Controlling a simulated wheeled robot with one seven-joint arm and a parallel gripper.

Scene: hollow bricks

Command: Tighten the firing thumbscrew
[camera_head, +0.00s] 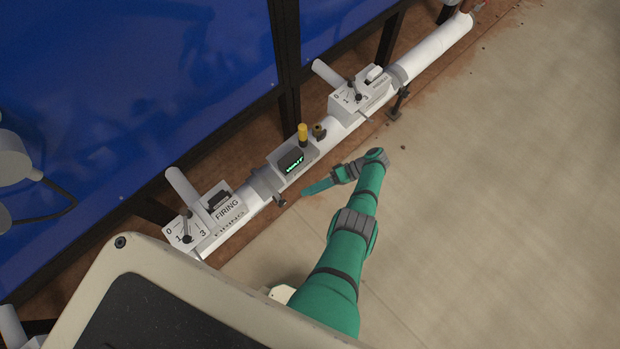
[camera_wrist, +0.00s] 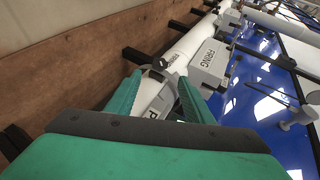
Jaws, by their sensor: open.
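A dark thumbscrew (camera_head: 280,201) sticks out from a grey collar (camera_head: 265,184) on the white pipe, beside the box labelled FIRING (camera_head: 228,209). In the wrist view the thumbscrew (camera_wrist: 160,64) stands just beyond the fingertips, roughly between them, with the FIRING box (camera_wrist: 208,62) to its right. My gripper (camera_head: 305,192) is open and empty, a short way right of the thumbscrew in the head view. Its two green fingers (camera_wrist: 160,80) point at the pipe in the wrist view. I cannot tell whether they touch anything.
The white pipe (camera_head: 430,53) runs diagonally along a brown ledge. A display box (camera_head: 292,160) with a yellow lamp (camera_head: 303,134) sits beside the collar. A second lever box (camera_head: 357,96) stands farther up. Blue panels (camera_head: 120,90) lie behind; floor (camera_head: 480,220) is open at right.

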